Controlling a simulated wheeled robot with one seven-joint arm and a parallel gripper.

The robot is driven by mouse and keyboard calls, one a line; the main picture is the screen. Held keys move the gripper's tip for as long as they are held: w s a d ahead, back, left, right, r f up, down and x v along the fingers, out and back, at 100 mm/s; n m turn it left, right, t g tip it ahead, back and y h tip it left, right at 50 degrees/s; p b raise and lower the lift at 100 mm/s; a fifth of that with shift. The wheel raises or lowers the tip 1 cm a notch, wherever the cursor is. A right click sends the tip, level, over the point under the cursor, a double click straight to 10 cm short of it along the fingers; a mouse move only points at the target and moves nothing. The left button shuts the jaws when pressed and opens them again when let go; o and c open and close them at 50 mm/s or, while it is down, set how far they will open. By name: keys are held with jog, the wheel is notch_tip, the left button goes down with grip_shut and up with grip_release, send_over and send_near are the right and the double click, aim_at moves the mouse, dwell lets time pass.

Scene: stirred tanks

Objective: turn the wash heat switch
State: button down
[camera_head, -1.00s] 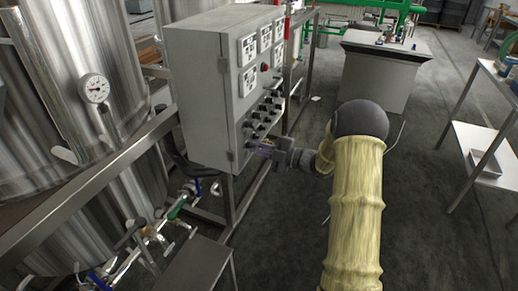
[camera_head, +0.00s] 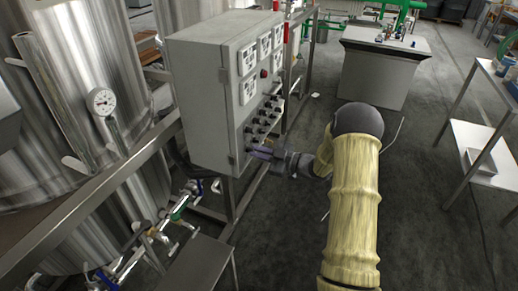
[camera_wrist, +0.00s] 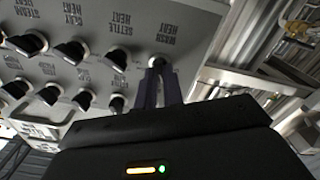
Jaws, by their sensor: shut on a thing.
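The grey control cabinet (camera_head: 198,103) stands at centre left in the head view, its panel of dials and black knobs facing right. In the wrist view the panel (camera_wrist: 125,20) is seen close and upside down. The label "WASH HEAT" (camera_wrist: 168,36) sits by the knob at the row's end. My gripper (camera_wrist: 158,68) is shut on that wash heat switch (camera_wrist: 157,60), which is mostly hidden between the fingers. The settle heat switch (camera_wrist: 116,60) is beside it, apart from the fingers. In the head view my gripper (camera_head: 262,153) reaches the panel's lower near corner.
More black knobs (camera_wrist: 74,51) line the panel close to my fingers. A grey bench (camera_head: 384,70) is behind, a table (camera_head: 480,135) at right.

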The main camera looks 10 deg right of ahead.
jog(key=shift+m, duration=0.6)
jog(key=c, duration=1.5)
grip_release()
jog(key=v, duration=1.7)
jog(key=shift+s+d, duration=0.1)
jog(key=shift+d, duration=0.05)
